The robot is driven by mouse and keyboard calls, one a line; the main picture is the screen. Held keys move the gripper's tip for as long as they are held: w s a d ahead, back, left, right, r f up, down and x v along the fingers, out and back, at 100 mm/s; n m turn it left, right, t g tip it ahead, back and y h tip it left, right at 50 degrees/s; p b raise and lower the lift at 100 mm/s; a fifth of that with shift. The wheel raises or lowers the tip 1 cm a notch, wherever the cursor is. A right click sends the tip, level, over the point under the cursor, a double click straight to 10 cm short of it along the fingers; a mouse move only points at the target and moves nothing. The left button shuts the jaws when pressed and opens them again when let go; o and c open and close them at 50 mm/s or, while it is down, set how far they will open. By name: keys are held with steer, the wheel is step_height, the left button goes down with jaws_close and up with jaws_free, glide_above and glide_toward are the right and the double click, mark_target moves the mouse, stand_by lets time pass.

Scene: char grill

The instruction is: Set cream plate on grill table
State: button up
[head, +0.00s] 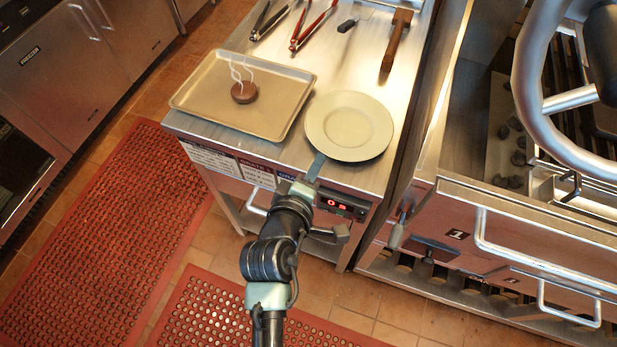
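The round cream plate (349,122) lies level at the front right of the steel grill table (345,176). It looks flat on the top, but I cannot tell whether it rests there or is slightly raised. My gripper (317,166) reaches in from the front, its narrow fingers at the plate's near-left rim. Only one finger shows clearly, so I cannot tell whether it grips the rim or is only beside it. The plate is empty.
A metal tray (195,92) with a steaming brown patty (244,92) stands left of the plate. Red tongs (312,27), dark tongs (268,20) and a wooden-handled tool (395,42) lie behind. The grill (575,210) with a large wheel (527,90) stands right.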

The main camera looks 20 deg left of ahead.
steer(key=v, duration=0.5)
steer(key=w+d+r+m+t, duration=0.25)
steer(key=w+r+m, duration=0.2)
steer(key=r, duration=0.85)
steer(key=w+d+r+m+t, duration=0.1)
steer(key=w+r+m+t, duration=0.3)
steer(key=r, duration=0.8)
steer(key=s+d+r+m+t, duration=0.2)
steer(key=s+r, duration=0.1)
steer(key=r, duration=0.7)
steer(key=s+d+r+m+t, duration=0.3)
steer(key=r, duration=0.8)
steer(key=s+d+r+m+t, duration=0.2)
steer(key=s+r+m+t, duration=0.1)
steer(key=r, duration=0.7)
steer(key=shift+s+d+h, duration=0.3)
steer(key=shift+s+d, duration=0.05)
steer(key=shift+s, duration=0.25)
steer(key=shift+r, duration=0.15)
